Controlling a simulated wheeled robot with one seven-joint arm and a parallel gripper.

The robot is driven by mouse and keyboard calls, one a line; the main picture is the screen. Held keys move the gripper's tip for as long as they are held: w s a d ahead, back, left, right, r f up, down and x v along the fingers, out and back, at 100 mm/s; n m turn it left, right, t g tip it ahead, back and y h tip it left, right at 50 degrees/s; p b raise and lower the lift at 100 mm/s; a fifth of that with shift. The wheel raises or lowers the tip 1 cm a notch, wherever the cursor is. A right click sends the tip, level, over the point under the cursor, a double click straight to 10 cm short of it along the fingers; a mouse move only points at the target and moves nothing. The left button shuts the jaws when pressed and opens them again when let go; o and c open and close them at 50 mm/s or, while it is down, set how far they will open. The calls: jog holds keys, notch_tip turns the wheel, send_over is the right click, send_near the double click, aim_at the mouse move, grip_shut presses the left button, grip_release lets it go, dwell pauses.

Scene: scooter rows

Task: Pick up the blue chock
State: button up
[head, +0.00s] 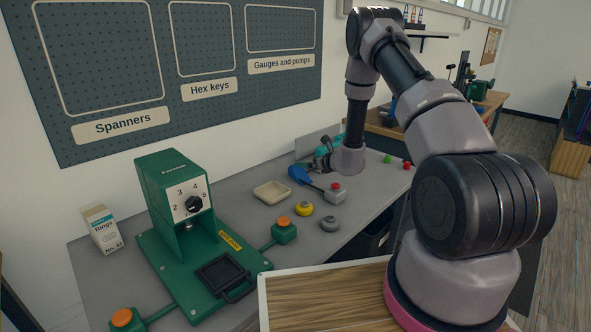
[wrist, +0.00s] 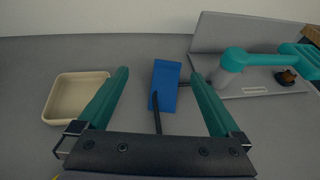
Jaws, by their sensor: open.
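The blue chock (wrist: 165,85) lies on the grey bench in the wrist view, with a thin dark rod running from it toward the gripper. It also shows in the head view (head: 299,174), right of the cream tray. My gripper (wrist: 159,74) is open, its two teal fingers apart on either side of the chock in the picture. Nothing is held. Whether the fingers are level with the chock or above it I cannot tell. In the head view my arm reaches down over the far bench, and the gripper is hard to make out there.
A cream tray (wrist: 74,98) lies left of the chock. A teal clamp-like device (wrist: 255,60) on a grey plate stands at the right. A grey box with a red button (head: 335,195), a yellow knob (head: 303,209) and a green press (head: 180,215) are also on the bench.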

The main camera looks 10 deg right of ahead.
aim_at(304, 180)
jog(key=f, duration=0.1)
jog(key=w+f, duration=0.1)
jog(key=shift+w+d+f+m+h, duration=0.1)
jog(key=shift+d+f+m+h, duration=0.2)
jog(key=shift+d+m+h, duration=0.1)
jog(key=x, duration=0.4)
jog(key=shift+w+a+f, duration=0.1)
jog(key=shift+w, duration=0.2)
jog(key=shift+x, duration=2.75)
grip_shut()
